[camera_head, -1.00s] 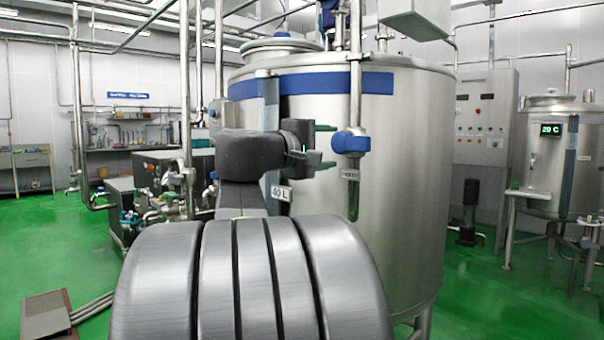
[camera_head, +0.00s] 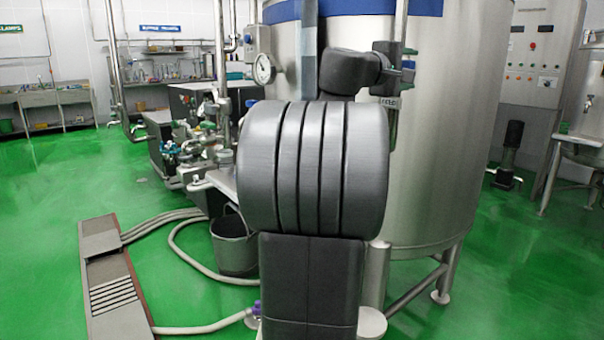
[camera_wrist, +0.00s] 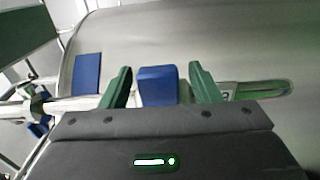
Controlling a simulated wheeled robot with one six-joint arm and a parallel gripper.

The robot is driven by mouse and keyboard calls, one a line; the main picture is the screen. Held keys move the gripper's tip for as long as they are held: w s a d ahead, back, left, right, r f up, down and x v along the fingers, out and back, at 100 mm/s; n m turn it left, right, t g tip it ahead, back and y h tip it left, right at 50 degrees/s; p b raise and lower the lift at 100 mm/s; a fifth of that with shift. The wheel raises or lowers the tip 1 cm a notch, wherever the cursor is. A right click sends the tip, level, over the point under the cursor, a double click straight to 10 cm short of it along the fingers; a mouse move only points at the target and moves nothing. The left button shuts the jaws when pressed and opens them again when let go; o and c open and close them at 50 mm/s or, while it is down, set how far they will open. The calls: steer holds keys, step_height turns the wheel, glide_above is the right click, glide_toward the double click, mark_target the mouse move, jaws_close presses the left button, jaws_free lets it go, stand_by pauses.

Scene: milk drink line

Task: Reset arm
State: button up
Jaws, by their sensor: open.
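My gripper (camera_head: 408,63) is at the end of my dark arm, in front of the large steel tank (camera_head: 450,110). Its green fingers are open and point toward a vertical pipe on the tank's front. In the wrist view my gripper (camera_wrist: 160,72) shows its two green fingers spread apart, one on each side of a blue fitting (camera_wrist: 157,86). I cannot tell whether the fingers touch it. A small label plate (camera_head: 391,102) shows just below the gripper in the head view.
A gauge (camera_head: 264,69) and pipework are left of my arm. A dark bucket (camera_head: 234,243), pale hoses (camera_head: 190,262) and a grey floor channel (camera_head: 112,280) lie at lower left. A control cabinet (camera_head: 542,55) stands at right. Green floor is open at far left.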

steer(key=shift+a, duration=0.1)
stand_by(0.3)
steer(key=v, duration=1.4)
steer(key=x, duration=1.4)
steer(key=shift+w+d, duration=0.1)
steer(key=shift+d, duration=0.2)
steer(key=shift+a+r+n+p, duration=0.25)
steer(key=shift+r+n+p, duration=0.3)
steer(key=shift+p, duration=0.55)
steer(key=shift+n, duration=0.25)
steer(key=shift+s+f, duration=0.1)
steer(key=shift+s, duration=0.1)
